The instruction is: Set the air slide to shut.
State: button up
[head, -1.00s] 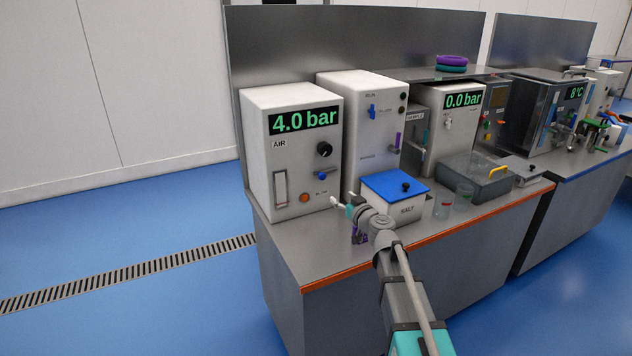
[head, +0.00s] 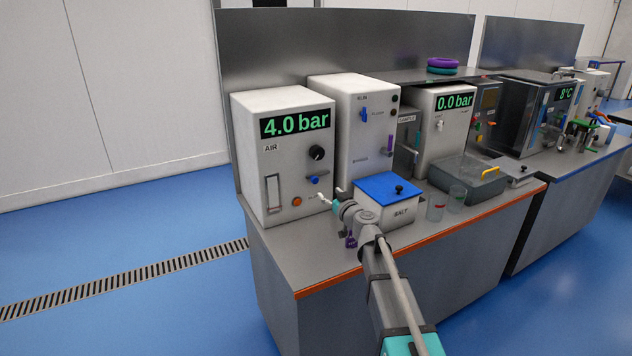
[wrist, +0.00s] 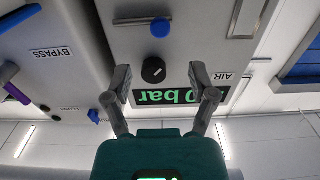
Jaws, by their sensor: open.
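The white AIR box (head: 250,130) stands at the left end of the bench, its display reading 4.0 bar. Its front carries a blue knob (head: 313,180), which looks like the air slide. In the wrist view, the blue knob (wrist: 160,29) sits at one end of a short pale strip, above the round black dial (wrist: 153,70). Its exact setting is too small to read. My gripper (head: 328,199) is in front of the box's lower right, just below and right of the blue knob. In the wrist view, my gripper (wrist: 162,84) is open and empty, fingers apart, pointing at the panel.
An orange button (head: 297,202) and a framed vertical slot (head: 273,194) are on the same panel. The white BYPASS box (head: 345,150) stands close on the right. A blue-lidded SALT tub (head: 388,215) is right beside my gripper. The bench front left is clear.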

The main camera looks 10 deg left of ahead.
aim_at(316, 181)
jog(key=x, duration=1)
jog(key=shift+w+a, duration=0.1)
jog(key=shift+w, duration=0.1)
grip_shut()
